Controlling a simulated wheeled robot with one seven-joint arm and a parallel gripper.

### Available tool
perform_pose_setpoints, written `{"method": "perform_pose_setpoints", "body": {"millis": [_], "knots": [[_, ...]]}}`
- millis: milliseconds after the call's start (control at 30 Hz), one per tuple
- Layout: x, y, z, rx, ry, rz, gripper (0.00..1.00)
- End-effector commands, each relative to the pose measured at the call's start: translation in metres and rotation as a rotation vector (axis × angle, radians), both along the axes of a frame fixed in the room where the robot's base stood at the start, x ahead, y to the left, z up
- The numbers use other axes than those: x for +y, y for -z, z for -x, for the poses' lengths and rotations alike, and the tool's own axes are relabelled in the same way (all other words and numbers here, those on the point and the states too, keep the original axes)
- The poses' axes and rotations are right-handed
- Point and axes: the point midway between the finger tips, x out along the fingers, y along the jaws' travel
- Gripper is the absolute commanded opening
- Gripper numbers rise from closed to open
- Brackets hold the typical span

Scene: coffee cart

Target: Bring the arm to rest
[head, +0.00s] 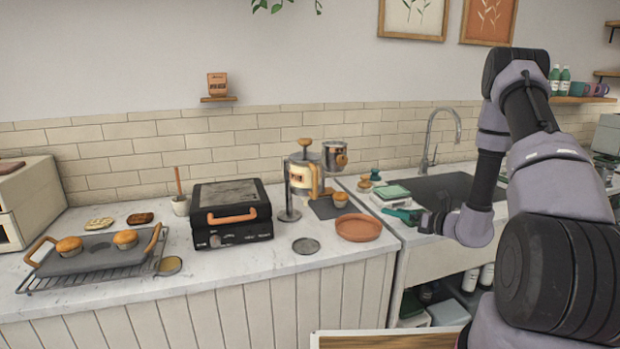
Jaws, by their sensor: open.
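My arm (515,125) enters from the right side, rises to a bend near the top right and comes down again by the sink. My gripper (402,214) is at its end, pointing left over the front edge of the counter by the sink. It looks empty and its jaws are open. It is small and partly dark here, so whether it touches anything nearby cannot be told.
Near my gripper are a green-and-white sponge-like block (391,193), a terracotta dish (358,227) and the sink (440,188) with its faucet (432,140). A press pot (303,172), a grill (231,213) and a tray with buns (95,256) stand further left.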

Motion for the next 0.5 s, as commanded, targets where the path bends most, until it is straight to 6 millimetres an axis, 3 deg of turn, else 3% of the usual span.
{"method": "perform_pose_setpoints", "body": {"millis": [267,500], "knots": [[0.022,-0.041,0.007,-0.059,-0.123,0.058,1.00],[0.055,-0.098,0.028,-0.150,-0.316,0.170,1.00]]}}
